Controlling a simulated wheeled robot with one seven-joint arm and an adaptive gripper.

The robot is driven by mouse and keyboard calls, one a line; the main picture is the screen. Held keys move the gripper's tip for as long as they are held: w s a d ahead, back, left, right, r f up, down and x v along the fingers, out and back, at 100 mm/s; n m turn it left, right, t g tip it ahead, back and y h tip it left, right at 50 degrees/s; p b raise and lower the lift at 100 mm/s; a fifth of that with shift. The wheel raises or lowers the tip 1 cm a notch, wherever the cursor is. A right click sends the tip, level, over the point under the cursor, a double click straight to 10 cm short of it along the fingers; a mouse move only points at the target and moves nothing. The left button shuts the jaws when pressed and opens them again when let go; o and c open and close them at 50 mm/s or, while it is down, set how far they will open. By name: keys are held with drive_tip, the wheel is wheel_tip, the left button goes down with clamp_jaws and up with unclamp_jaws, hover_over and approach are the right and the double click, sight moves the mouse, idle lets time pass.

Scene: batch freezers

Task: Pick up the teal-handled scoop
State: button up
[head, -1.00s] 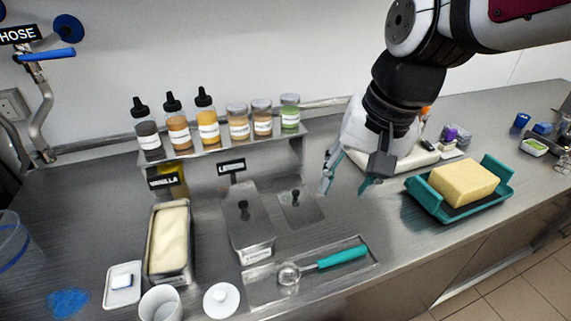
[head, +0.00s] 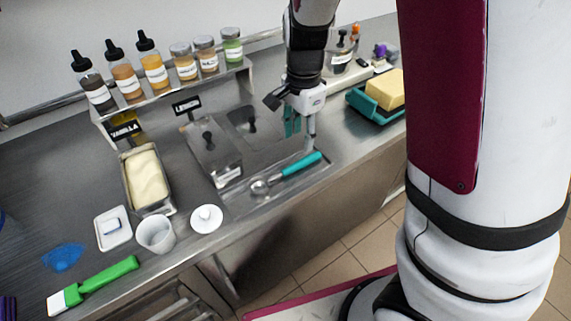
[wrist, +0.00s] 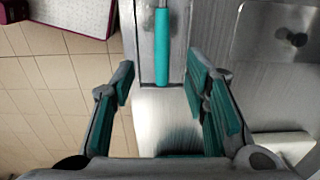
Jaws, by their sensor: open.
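The teal-handled scoop (head: 285,173) lies in a shallow metal tray (head: 240,206) near the counter's front edge, its metal bowl to the left and its teal handle to the right. My gripper (head: 300,138) is above and just beyond the handle's right end in the head view, open and empty. In the wrist view the teal handle (wrist: 163,48) runs upright in the picture, between and ahead of my two open fingers (wrist: 160,92). The handle's end stops short of the gripper's palm. The scoop's bowl is out of the wrist view.
A lidded metal container (head: 215,150) stands left of my gripper. A teal tray with a yellow block (head: 385,88) is to the right. A cream-filled pan (head: 147,180), white cup (head: 155,234) and green-handled brush (head: 95,284) are at left. Bottles and jars line the back shelf.

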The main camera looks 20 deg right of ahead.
sight(298, 163)
wheel_tip(298, 163, down, 10)
drive_tip(key=shift+w+f+b, duration=0.1)
drive_tip(key=shift+w+b, duration=0.05)
drive_tip(key=shift+b, duration=0.25)
clamp_jaws()
